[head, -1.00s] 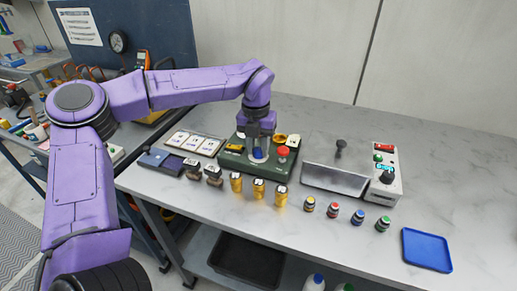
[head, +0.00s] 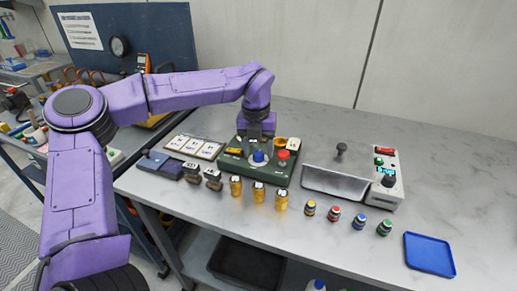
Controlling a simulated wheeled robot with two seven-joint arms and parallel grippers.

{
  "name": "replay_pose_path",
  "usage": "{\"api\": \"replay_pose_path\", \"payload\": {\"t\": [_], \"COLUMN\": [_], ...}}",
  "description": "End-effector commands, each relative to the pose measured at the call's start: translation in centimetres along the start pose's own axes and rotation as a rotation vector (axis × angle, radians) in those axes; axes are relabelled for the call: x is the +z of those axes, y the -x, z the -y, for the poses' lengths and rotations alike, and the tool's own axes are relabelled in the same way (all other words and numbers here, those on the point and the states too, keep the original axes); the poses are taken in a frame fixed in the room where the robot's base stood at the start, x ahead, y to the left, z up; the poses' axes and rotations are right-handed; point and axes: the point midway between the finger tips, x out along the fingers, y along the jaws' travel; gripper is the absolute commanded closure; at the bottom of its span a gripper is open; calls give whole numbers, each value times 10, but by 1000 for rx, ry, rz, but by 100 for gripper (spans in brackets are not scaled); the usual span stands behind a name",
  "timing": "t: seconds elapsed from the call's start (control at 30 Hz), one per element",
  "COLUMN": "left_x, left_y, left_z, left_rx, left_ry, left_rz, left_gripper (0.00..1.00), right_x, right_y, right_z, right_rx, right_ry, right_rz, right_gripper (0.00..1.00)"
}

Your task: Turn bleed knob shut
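A dark green panel box (head: 231,163) sits on the bench. On its top is a blue knob (head: 258,156) on a pale round base, with a red knob (head: 283,155) to its right. My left gripper (head: 259,143) points down just above and behind the blue knob. The knob's top shows clear below it. The gripper is small and dark here, so its finger gap cannot be made out. My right gripper is out of view.
Several brass cylinders (head: 258,193) and small capped jars (head: 333,214) stand in front of the box. A tray of white cards (head: 194,146) lies to its left. A metal tray (head: 335,182) and a control unit (head: 386,178) are to the right, with a blue tray (head: 429,254) beyond.

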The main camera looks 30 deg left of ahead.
Motion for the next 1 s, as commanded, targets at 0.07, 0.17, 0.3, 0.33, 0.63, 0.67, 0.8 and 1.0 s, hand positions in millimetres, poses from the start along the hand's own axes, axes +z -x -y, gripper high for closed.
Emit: {"api": "replay_pose_path", "payload": {"t": [0.07,0.17,0.3,0.33,0.63,0.67,0.8,1.0], "left_x": [0,0,0,0,0,0,0,0], "left_y": [-1,-1,10,15,84,90,103,105], "left_z": [0,0,0,0,0,0,0,0], "left_rx": [1,1,0,0,1,1,1,1], "left_ry": [0,0,0,1,1,1,0,0], "left_rz": [-2,-3,0,0,2,1,-1,-2], "left_gripper": [42,42,42,42,42,42,42,42], "right_x": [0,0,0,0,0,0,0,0], "right_y": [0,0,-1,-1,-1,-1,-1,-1], "right_z": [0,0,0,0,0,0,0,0], "right_rx": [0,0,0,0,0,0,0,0], "right_ry": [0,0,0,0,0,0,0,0], "right_rz": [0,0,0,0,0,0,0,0], "right_gripper": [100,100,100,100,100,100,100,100]}}
